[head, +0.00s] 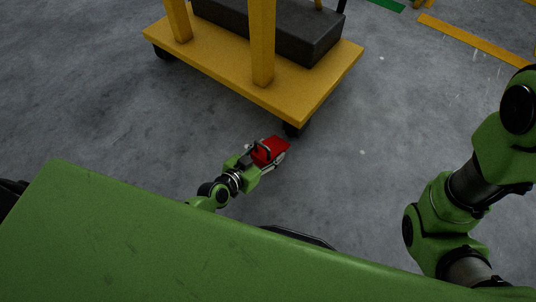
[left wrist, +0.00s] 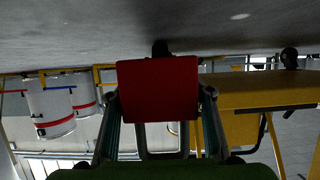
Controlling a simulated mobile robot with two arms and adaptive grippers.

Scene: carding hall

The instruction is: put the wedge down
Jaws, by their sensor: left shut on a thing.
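The red wedge (head: 270,150) is in my left gripper (head: 268,157), low in front of the yellow cart in the head view. In the left wrist view the wedge (left wrist: 157,90) shows as a red block between the two fingers. My left gripper is shut on it. I cannot tell whether the wedge touches the floor. In the head view the wedge is just left of and below the cart's near wheel (head: 293,129), with a small gap between them in the picture. Part of my right arm shows at the right, but its gripper is out of view.
The yellow cart (head: 205,57) carries a dark block (head: 275,30) and has yellow posts. Grey floor (head: 400,125) lies open right of the cart. Yellow floor marking (head: 475,40) runs at the far right. White drums with red bands (left wrist: 50,105) show in the left wrist view.

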